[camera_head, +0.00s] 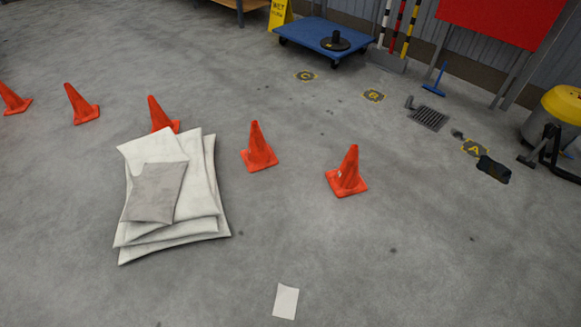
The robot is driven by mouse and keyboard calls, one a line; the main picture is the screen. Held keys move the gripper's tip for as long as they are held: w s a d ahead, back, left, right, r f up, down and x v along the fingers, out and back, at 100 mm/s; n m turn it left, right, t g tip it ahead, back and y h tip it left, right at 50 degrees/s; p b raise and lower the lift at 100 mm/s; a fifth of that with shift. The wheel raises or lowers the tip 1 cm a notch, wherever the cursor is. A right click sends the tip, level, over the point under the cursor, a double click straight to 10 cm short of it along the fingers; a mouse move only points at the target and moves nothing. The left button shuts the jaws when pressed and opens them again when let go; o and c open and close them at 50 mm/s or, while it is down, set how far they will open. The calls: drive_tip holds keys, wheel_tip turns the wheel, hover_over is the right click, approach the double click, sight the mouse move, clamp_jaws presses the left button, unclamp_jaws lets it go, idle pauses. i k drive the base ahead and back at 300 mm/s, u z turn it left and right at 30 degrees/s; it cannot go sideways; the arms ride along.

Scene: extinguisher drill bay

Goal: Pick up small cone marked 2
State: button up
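Several small orange cones stand upright in a slanting row on the grey floor. From left to right they are the far left cone (14,100), the second cone (80,104), a cone (161,115) partly hidden behind a stack of sacks, a cone (257,148) right of the stack, and the rightmost cone (347,173). The rightmost cone has a small pale mark on its side, too small to read. No number is legible on any cone. My gripper is not in view.
Pale stacked sacks (210,229) lie left of centre. A white paper (286,301) lies in front. A blue platform trolley (303,31), yellow sign (280,12), drain grate (430,118) and yellow-topped vacuum (563,105) stand farther back. Floor at the lower right is clear.

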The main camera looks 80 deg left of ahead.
sight(346, 180)
drive_tip(key=u, duration=0.85)
drive_tip(key=i, duration=2.7)
drive_tip(key=u, duration=2.6)
drive_tip(key=i, duration=0.55)
drive_tip(key=z, duration=0.15)
